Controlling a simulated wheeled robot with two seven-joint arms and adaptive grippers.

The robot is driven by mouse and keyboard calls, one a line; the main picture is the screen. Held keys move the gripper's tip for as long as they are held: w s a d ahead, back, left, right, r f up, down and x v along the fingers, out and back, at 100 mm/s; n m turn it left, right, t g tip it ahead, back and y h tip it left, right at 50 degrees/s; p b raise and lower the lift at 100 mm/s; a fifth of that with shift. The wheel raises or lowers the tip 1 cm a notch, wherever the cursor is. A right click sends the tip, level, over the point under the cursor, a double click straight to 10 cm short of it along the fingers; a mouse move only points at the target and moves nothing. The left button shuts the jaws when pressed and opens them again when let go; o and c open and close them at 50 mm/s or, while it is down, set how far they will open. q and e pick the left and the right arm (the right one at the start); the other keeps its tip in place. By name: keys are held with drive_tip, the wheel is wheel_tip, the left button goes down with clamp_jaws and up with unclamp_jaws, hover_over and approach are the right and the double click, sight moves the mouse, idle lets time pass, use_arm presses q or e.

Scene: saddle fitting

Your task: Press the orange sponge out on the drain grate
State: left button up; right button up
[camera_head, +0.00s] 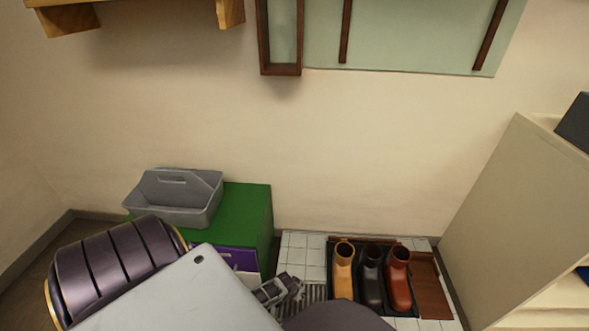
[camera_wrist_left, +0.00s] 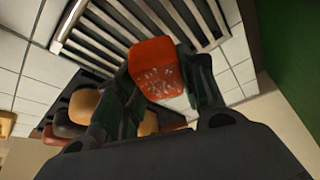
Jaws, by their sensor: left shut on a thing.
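The orange sponge (camera_wrist_left: 157,68) shows in the left wrist view, with pale specks on its near face. My left gripper (camera_wrist_left: 160,85) is shut on it, one dark finger on each side. The drain grate (camera_wrist_left: 125,30), a row of pale metal bars, lies beyond the sponge, which overlaps its edge in this view. I cannot tell whether they touch. In the head view, my left gripper (camera_head: 281,289) is at the left end of the grate (camera_head: 316,292), which my own arm partly hides. The sponge is not distinguishable there. My right gripper is not in view.
Yellow (camera_head: 344,270), black (camera_head: 371,275) and red (camera_head: 399,278) boots stand on a dark tray right of the grate. A green cabinet (camera_head: 250,205) with a grey caddy (camera_head: 180,198) stands left. A pale shelf unit (camera_head: 505,215) is at right. White tiles surround the grate.

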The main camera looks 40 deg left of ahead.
use_arm(q)
drive_tip(key=w, duration=0.1)
drive_tip(key=w+r, duration=0.1)
drive_tip(key=w, duration=0.1)
drive_tip(key=shift+w+d, duration=0.15)
drive_tip(key=shift+w, duration=0.05)
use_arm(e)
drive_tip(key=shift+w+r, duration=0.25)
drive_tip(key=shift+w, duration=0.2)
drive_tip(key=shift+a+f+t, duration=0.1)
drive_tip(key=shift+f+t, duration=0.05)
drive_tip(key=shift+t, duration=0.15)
use_arm(q)
drive_tip(key=shift+f+b, duration=0.75)
drive_tip(key=shift+b, duration=0.05)
drive_tip(key=shift+f+b, duration=0.5)
drive_tip(key=shift+b, duration=0.05)
drive_tip(key=shift+f+b, duration=0.55)
drive_tip(key=shift+b, duration=0.05)
drive_tip(key=shift+f+b, duration=1)
drive_tip(key=shift+b, duration=0.05)
drive_tip(key=shift+f, duration=0.15)
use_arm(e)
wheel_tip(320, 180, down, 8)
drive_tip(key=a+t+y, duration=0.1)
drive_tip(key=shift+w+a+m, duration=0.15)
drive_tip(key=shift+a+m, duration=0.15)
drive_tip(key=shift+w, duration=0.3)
